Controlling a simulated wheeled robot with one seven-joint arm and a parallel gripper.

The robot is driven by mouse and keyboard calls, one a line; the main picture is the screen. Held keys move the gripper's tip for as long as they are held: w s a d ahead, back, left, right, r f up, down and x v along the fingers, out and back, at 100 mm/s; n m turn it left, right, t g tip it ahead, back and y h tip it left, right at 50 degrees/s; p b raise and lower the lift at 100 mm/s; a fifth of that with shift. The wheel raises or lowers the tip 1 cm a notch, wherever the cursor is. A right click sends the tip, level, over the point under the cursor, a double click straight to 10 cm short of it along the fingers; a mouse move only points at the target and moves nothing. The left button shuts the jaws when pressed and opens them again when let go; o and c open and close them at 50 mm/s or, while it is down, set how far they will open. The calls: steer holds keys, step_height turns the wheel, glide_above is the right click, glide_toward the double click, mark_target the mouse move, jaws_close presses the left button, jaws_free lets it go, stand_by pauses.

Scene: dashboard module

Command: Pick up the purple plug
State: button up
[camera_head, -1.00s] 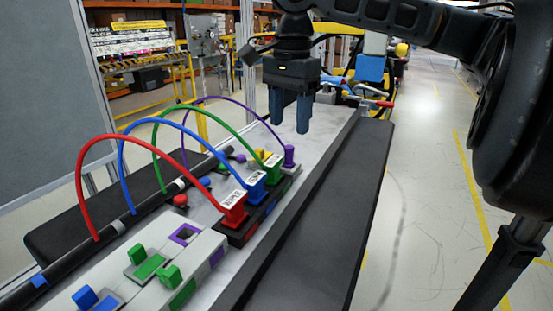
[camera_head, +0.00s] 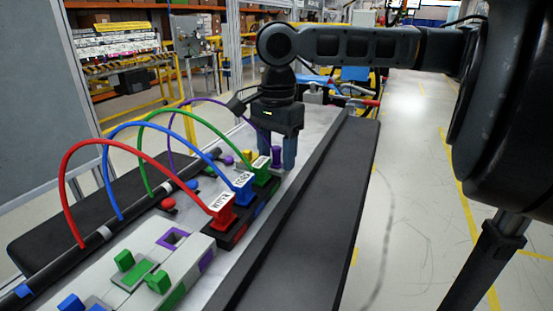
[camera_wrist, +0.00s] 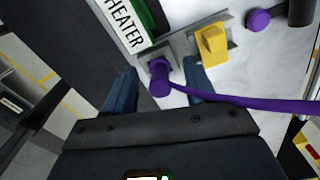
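The purple plug (camera_head: 276,157) stands upright at the far end of the plug row, past the green plug (camera_head: 261,171). In the wrist view the purple plug (camera_wrist: 159,78) lies between my two blue fingers, with its purple cable (camera_wrist: 245,101) running off to the right. My gripper (camera_head: 277,160) is open and lowered around the plug. A gap shows between the plug and each finger in the wrist view, so I see no grip on it. The left finger lies beside the holder's edge.
Blue (camera_head: 243,187) and red (camera_head: 221,208) plugs with arching cables stand nearer along the row. A yellow block (camera_wrist: 212,44) sits close to the right finger. The grey module (camera_head: 150,262) with coloured sockets is in front. The dark rail (camera_head: 318,200) on the right is bare.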

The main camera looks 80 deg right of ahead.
jaws_close()
stand_by(0.3)
steer(key=shift+r, duration=0.15)
